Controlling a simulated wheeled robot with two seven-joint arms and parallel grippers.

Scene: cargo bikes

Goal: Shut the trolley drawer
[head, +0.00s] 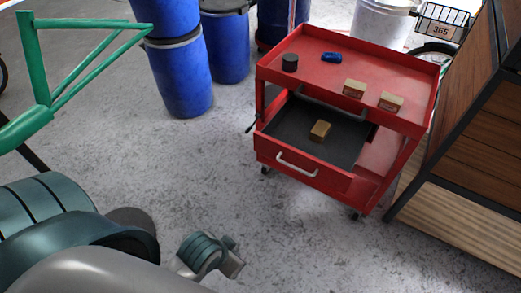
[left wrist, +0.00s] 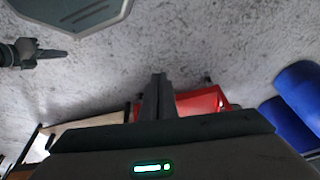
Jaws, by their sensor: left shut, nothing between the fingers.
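The red trolley (head: 408,118) stands right of centre in the head view. Its upper drawer (head: 276,150) is pulled out, showing a dark bottom with a small tan box (head: 320,130) lying in it. A pale bar handle (head: 297,166) is on the drawer front. In the left wrist view, my left gripper (left wrist: 158,80) is shut and empty, in front of part of the red trolley (left wrist: 198,101). My arm covers the head view's lower left; the left fingertips cannot be made out there. Another gripper of mine, apparently the right (left wrist: 60,53), is small at the wrist view's left; its opening is unclear.
On the trolley top lie a dark round tin (head: 290,62), a blue item (head: 331,57) and two tan boxes (head: 354,88). Blue barrels (head: 180,75) stand behind left, a wooden shelf unit (head: 470,150) right. A green frame (head: 38,60) is at left. Floor before the trolley is clear.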

